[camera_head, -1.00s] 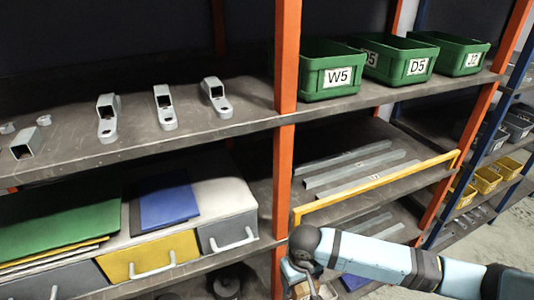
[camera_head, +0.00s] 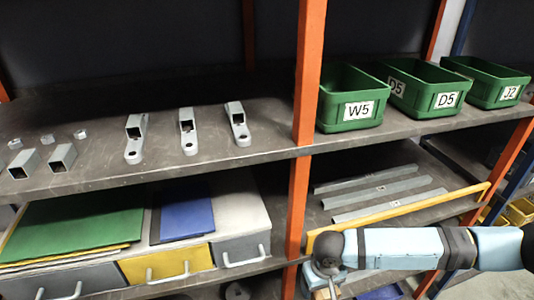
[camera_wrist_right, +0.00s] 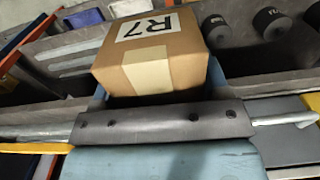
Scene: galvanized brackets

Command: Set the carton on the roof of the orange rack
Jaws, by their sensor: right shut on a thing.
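A brown cardboard carton (camera_wrist_right: 165,62) with a white R7 label fills the top middle of the right wrist view. My right gripper (camera_wrist_right: 157,88) is shut on it, with a light blue finger on either side. In the head view my right arm comes in from the right, and its wrist (camera_head: 328,262) is low in front of the rack, so the carton cannot be made out clearly there. The orange rack (camera_head: 308,90) shows its uprights and shelves; its roof is out of view. My left gripper is not in view.
Green bins (camera_head: 350,100) and grey brackets (camera_head: 188,132) stand on the upper shelf. Below are grey bars behind a yellow rail (camera_head: 400,210), and drawers with green and blue sheets (camera_head: 187,216) on top. Black rolls (camera_wrist_right: 270,22) show in the wrist view.

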